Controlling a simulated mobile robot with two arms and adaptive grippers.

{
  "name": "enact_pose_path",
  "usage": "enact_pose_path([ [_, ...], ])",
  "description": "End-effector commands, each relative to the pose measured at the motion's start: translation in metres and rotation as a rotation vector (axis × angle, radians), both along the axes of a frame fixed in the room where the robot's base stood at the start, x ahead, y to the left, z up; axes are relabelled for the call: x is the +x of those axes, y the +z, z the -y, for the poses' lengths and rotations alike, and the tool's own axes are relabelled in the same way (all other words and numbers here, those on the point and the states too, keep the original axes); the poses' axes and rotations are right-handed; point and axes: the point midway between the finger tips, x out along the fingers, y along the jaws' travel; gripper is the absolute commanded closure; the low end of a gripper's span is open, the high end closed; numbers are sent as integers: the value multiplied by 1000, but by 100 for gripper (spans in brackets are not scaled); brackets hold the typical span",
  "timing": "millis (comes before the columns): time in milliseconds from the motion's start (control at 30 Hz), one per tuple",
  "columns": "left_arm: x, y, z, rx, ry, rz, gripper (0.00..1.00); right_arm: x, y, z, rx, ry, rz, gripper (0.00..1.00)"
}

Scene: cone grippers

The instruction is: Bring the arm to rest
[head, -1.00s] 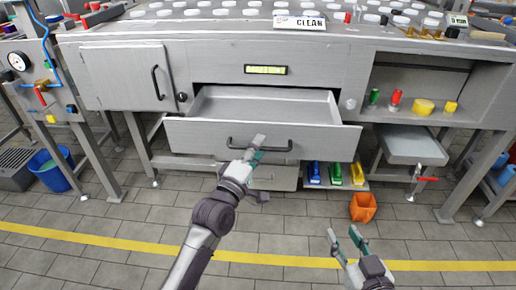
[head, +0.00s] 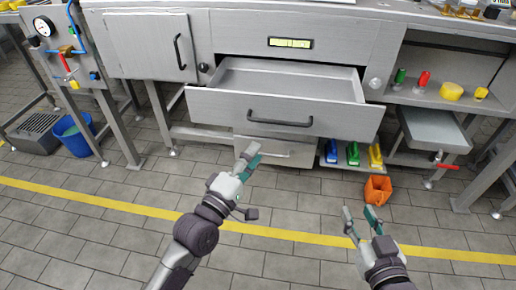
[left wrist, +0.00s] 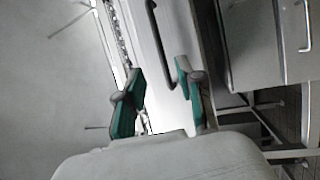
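My left gripper (head: 247,162) is in front of the workbench, below the black handle (head: 280,119) of the open drawer (head: 224,104) in the head view. In the left wrist view its two green-padded fingers (left wrist: 158,98) are spread with nothing between the pads. The drawer's dark handle (left wrist: 153,22) lies beyond the fingers there, apart from them. The drawer is pulled out and looks empty inside. My right gripper (head: 361,222) is over the floor at the lower right, its fingers apart and empty.
An orange bin (head: 377,189) stands on the floor beyond my right gripper. Blue, green and yellow items (head: 353,153) sit on a low shelf. A grey tray (head: 432,130) juts out at the right. A blue bucket (head: 73,136) is at left.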

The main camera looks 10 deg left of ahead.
Motion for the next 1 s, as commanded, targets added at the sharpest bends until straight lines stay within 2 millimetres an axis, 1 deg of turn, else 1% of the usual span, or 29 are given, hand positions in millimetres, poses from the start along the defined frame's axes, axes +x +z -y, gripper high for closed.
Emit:
enact_pose_path([
  [400,0,0,0,1,0,-1,63,0,0,0,0,0,0,60],
  [500,-4,-2,0,51,8,6,63,0,0,0,0,0,0,60],
  [567,-12,-4,-1,146,23,20,63,0,0,0,0,0,0,60],
  [667,-30,-10,-4,390,57,55,63,0,0,0,0,0,0,60],
  [800,-53,-18,-14,738,96,99,63,0,0,0,0,0,0,60],
  [1000,-78,-25,-31,1124,120,133,63,0,0,0,0,0,0,60],
])
